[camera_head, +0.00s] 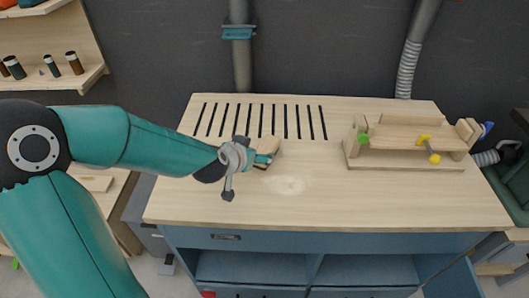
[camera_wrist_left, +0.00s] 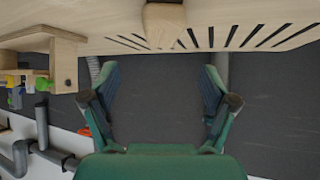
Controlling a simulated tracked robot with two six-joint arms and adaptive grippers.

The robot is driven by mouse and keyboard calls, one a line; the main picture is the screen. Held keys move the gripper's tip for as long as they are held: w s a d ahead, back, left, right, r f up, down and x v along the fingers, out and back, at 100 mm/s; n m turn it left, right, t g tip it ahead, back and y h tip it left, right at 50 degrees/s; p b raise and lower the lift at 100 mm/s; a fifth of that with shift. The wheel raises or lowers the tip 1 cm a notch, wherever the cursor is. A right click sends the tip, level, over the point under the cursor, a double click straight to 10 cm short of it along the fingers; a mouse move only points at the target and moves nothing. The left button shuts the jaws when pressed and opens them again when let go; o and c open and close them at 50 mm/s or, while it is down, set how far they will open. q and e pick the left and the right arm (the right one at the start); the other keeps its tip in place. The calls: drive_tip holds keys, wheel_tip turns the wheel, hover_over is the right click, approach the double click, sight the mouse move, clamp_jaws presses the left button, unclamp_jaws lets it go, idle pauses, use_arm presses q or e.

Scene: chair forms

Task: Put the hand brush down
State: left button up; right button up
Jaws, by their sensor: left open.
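The hand brush (camera_head: 269,146) shows as a light wooden piece on the workbench (camera_head: 400,205), by the front ends of the slots. My left gripper (camera_head: 256,160) is right beside it and partly covers it. In the left wrist view a wooden piece that looks like the brush (camera_wrist_left: 163,22) shows at the top, against the slotted bench top. There the two fingers of my left gripper (camera_wrist_left: 161,85) are spread wide, with nothing gripped between them. The bristles are not clearly visible. My right gripper is not in view.
A pale dusty patch (camera_head: 289,185) lies on the bench right of my gripper. A wooden form (camera_head: 405,152) with green and yellow clamps stands at the right. A shelf with several bottles (camera_head: 72,63) is at upper left. The front middle of the bench is clear.

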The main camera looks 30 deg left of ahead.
sight(265, 148)
use_arm(q)
drive_tip(key=x, duration=0.6)
drive_tip(key=shift+d, duration=0.15)
drive_tip(key=shift+a+p+x, duration=0.15)
drive_tip(key=shift+x, duration=1.15)
drive_tip(key=shift+a+p+x, duration=0.15)
drive_tip(key=shift+x, duration=1.15)
drive_tip(key=shift+s, duration=0.1)
drive_tip(key=shift+c, duration=0.3)
drive_tip(key=c, duration=1.3)
drive_tip(key=shift+r, duration=0.2)
